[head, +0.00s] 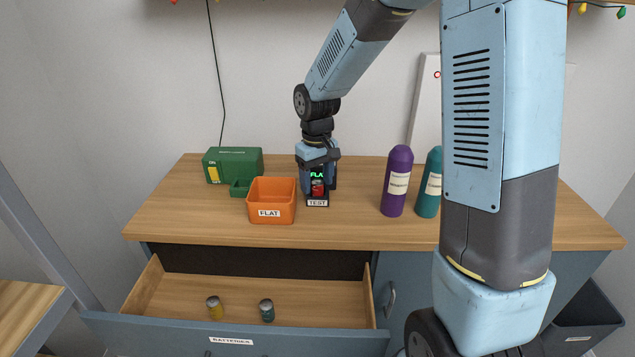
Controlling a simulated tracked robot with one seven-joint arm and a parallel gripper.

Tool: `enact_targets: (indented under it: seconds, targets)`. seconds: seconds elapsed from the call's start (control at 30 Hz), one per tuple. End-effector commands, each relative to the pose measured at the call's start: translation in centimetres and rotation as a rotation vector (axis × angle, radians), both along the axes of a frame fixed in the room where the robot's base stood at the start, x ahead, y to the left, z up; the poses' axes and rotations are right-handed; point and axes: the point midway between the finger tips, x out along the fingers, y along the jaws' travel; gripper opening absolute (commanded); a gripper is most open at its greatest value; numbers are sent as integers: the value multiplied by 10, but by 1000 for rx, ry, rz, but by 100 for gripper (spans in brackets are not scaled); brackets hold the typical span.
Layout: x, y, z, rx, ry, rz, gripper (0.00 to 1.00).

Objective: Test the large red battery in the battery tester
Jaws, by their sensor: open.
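The battery tester (317,202), marked TEST, stands on the wooden counter. Its lit green display shows letters that read "FLA", the rest being covered. The red battery (318,188) sits upright in the tester, below the display. My gripper (318,177) is open and points down at the tester, with its fingers at either side of the tester's upper part. It partly hides the tester, and I cannot tell whether a finger touches the battery.
An orange bin (271,216) marked FLAT stands just left of the tester. Purple (397,182) and teal (429,184) bottles stand right. The open drawer (180,321) holds yellow (214,309) and teal (266,311) batteries.

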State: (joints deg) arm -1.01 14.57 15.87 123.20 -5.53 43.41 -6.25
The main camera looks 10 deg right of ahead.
Motion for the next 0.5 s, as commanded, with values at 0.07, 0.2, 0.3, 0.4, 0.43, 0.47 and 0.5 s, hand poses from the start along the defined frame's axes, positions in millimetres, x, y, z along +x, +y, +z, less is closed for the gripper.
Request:
enact_targets:
  seconds: [0.07, 0.2, 0.3, 0.4, 0.43, 0.47, 0.5]
  targets:
    - [3, -1, 18, 1, -11, -4, 64]
    - [4, -2, 47, 1, -16, -4, 64]
    - [4, -3, 67, 1, -17, -6, 64]
    - [4, -4, 86, 1, -20, -7, 64]
    - [4, -4, 91, 1, -21, -7, 64]
    - [4, -4, 96, 1, -20, -7, 64]
    - [5, -4, 102, 1, -21, -7, 64]
